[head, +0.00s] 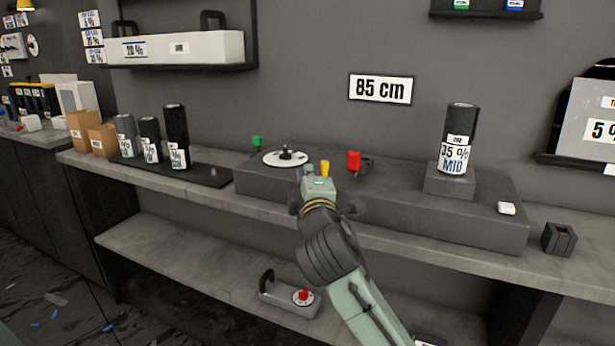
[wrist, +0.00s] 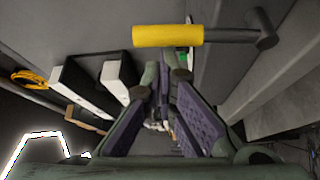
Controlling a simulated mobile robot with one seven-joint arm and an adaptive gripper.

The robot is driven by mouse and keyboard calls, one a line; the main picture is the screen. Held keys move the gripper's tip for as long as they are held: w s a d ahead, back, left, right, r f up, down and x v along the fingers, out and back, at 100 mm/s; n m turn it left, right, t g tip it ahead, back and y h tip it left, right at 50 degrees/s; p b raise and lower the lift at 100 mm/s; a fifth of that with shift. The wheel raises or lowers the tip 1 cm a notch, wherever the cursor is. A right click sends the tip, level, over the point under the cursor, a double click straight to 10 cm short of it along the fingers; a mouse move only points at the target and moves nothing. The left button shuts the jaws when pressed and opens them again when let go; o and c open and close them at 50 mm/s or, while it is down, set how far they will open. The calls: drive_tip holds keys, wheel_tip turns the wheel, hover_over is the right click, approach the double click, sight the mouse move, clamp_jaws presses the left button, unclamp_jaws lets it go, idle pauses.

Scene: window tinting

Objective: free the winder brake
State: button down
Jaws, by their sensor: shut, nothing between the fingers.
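A lever with a yellow grip (wrist: 168,36) and a dark rod crosses the top of the wrist view; the rod ends at a dark joint on the right. In the head view its yellow end (head: 325,167) shows just behind my gripper (head: 306,178). I cannot tell for sure whether this lever is the winder brake. My gripper is shut and empty, close to the lever; its purple fingers (wrist: 164,88) also show in the wrist view.
Several dark film rolls (head: 176,138) stand on a black mat at the left, beside cardboard boxes (head: 83,130). A small white block (head: 506,208) and a dark holder (head: 559,238) sit at the right. A device with a red knob (head: 303,296) lies on the lower shelf.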

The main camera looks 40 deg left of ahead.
drive_tip(key=shift+w+d+m+t+b, duration=0.15)
drive_tip(key=shift+d+m+t+b, duration=0.15)
drive_tip(key=shift+d+m+b, duration=0.25)
drive_tip(key=w+d+f+m+t+h+b, duration=0.1)
drive_tip(key=d+f+m+t+b, duration=0.2)
drive_tip(key=m, duration=0.9)
drive_tip(key=shift+w+d+f+t+b, duration=0.4)
drive_tip(key=shift+d+t+b, duration=1)
drive_tip(key=shift+d+b, duration=1.1)
drive_tip(key=shift+a+b, duration=0.35)
drive_tip(key=shift+b, duration=0.1)
